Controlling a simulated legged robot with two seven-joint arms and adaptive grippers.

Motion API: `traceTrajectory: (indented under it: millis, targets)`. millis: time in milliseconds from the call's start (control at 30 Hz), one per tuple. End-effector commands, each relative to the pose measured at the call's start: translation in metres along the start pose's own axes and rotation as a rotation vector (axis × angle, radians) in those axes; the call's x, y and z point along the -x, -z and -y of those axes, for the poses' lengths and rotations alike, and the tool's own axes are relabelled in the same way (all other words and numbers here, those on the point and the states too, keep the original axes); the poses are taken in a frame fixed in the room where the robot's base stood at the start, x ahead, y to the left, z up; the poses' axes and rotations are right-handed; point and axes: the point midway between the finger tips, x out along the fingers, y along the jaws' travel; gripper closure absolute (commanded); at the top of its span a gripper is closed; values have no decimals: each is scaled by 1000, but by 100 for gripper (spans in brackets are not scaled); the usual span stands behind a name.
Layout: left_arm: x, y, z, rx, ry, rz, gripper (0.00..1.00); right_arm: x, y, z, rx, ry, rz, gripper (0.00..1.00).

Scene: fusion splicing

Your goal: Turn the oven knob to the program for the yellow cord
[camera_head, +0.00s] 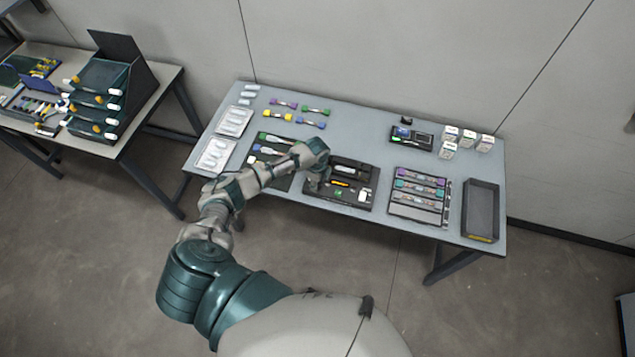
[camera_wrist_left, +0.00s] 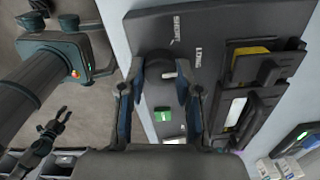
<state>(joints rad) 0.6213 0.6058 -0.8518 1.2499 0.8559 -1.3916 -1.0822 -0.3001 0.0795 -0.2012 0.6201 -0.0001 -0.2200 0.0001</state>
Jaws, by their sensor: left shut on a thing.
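The oven (camera_head: 350,200) is a dark box near the front middle of the table, and its dark panel fills much of the left wrist view (camera_wrist_left: 160,20). My left gripper (camera_head: 316,184) reaches down to the oven's left part. In the left wrist view, my left gripper (camera_wrist_left: 167,82) is shut on the oven knob (camera_wrist_left: 168,75), a small dark round knob with a light mark. The labels SHORT and LONG stand beside it. The fingers hide part of the knob, and its exact setting cannot be told. A yellow cord (camera_head: 277,117) lies at the table's back left.
Purple, green and blue cords lie near the yellow one. A tray with coloured strips (camera_head: 418,198) and an empty dark tray (camera_head: 480,210) stand right of the oven. Small white boxes (camera_head: 467,136) stand at the back right. A green button (camera_wrist_left: 170,115) is close to the knob.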

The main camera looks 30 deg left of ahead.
Motion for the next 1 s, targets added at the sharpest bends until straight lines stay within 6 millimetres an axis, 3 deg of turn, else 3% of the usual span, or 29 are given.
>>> traceTrajectory:
  millis: [333, 367, 467, 800, 1000]
  targets:
    - [-2, -3, -2, 1, -6, 6, 100, 0, -1, -3, 0, -3, 1, 60]
    - [-2, -3, -2, 1, -5, 6, 64, 0, -1, -3, 0, -3, 1, 60]
    - [-2, -3, -2, 1, -4, 5, 41, 0, -1, -3, 0, -3, 1, 60]
    - [3, -1, 0, 0, 1, 1, 41, 0, -1, -1, -2, -1, -1, 60]
    - [33, -1, 1, -1, 4, 2, 41, 0, -1, -1, -1, -1, -1, 60]
